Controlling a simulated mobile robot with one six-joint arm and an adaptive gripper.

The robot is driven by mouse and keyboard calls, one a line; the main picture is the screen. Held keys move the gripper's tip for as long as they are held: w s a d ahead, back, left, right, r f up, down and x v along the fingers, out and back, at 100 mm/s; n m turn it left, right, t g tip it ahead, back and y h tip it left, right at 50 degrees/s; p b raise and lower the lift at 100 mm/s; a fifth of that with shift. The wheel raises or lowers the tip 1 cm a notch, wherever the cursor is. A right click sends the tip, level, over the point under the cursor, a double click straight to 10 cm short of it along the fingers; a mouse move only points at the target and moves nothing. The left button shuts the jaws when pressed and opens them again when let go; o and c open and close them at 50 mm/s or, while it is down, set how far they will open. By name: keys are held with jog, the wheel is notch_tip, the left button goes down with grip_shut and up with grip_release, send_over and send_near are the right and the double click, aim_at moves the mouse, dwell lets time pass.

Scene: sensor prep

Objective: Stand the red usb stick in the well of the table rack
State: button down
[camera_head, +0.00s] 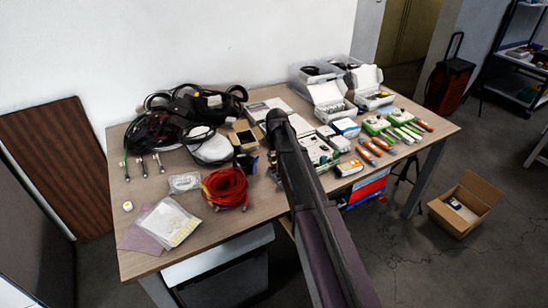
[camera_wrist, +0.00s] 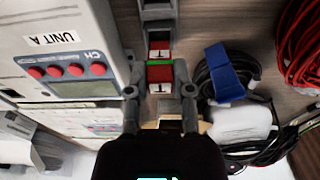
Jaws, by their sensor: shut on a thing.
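In the wrist view, my gripper (camera_wrist: 160,94) is shut on a small red block (camera_wrist: 160,73), which looks like the red usb stick. It has a green top edge and a white label marked 1. A narrow dark grey rack (camera_wrist: 157,13) stands straight beyond it. A red patch with a white 1 label (camera_wrist: 160,49) shows at the rack's near part, just past the held stick. I cannot tell whether the stick touches the rack. The well's inside is hidden. In the head view my own arm hides the gripper and the stick.
A white device marked UNIT A (camera_wrist: 62,50) stands close on the left in the wrist view. A black cable coil with a blue strap (camera_wrist: 226,72) and a red cable (camera_wrist: 302,45) lie right. In the head view, the table's front left (camera_head: 150,188) has some free room.

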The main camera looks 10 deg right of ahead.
jog(key=shift+f+b, duration=1.05)
dwell(4.0)
jog(key=shift+c, duration=2.1)
grip_release()
jog(key=shift+o, duration=0.8)
jog(key=shift+r, duration=0.2)
jog(key=shift+r+p, duration=3.35)
jog(key=shift+p, duration=0.2)
